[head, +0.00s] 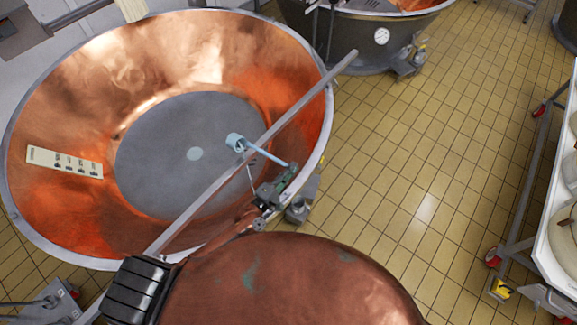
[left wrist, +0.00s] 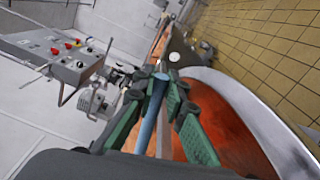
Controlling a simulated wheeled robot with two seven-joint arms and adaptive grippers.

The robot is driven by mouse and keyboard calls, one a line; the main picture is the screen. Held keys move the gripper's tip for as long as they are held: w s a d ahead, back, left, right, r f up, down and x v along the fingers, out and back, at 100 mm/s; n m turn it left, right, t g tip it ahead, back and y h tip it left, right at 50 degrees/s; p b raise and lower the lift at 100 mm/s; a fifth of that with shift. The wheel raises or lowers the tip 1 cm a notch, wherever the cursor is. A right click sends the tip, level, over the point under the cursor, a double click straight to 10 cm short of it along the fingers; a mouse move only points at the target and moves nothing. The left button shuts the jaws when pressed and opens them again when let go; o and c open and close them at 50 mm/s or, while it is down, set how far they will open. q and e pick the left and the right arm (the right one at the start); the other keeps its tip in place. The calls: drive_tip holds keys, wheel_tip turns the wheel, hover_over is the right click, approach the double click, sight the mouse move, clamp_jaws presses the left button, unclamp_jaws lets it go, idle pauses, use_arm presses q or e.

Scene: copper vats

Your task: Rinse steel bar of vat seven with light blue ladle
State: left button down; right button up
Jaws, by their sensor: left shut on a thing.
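The light blue ladle (head: 272,156) is above the large copper vat (head: 60,215). Its cup is left of the steel bar (head: 310,98), and its handle appears to cross over the bar. I cannot tell whether they touch. The bar runs diagonally across the vat's rim. My left gripper (head: 287,175), with green fingers, is shut on the handle near the right rim. In the left wrist view, the blue handle (left wrist: 150,122) lies between the green fingers, with the bar (left wrist: 165,135) beside it. The cup is hidden there. No number is readable on the vat. My right gripper is not in view.
A pale marked strip (head: 65,162) is on the vat's left inner wall. Another vat with a gauge (head: 382,36) stands at the back. A wheeled white table (head: 562,225) is at the right. The yellow tiled floor (head: 430,150) between them is clear. The wrist view shows a control box (left wrist: 68,58).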

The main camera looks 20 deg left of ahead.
use_arm(q)
drive_tip(key=shift+s+d+f+m+b, duration=0.1)
drive_tip(key=shift+f+m+b, duration=0.55)
drive_tip(key=shift+f+b, duration=0.55)
drive_tip(key=shift+d+f+m+b, duration=0.1)
drive_tip(key=shift+f+m+b, duration=0.6)
drive_tip(key=shift+f, duration=0.9)
drive_tip(key=shift+s+d+f+m+b, duration=0.1)
drive_tip(key=shift+f+m+b, duration=0.45)
drive_tip(key=shift+f+b, duration=0.7)
drive_tip(key=shift+f, duration=0.1)
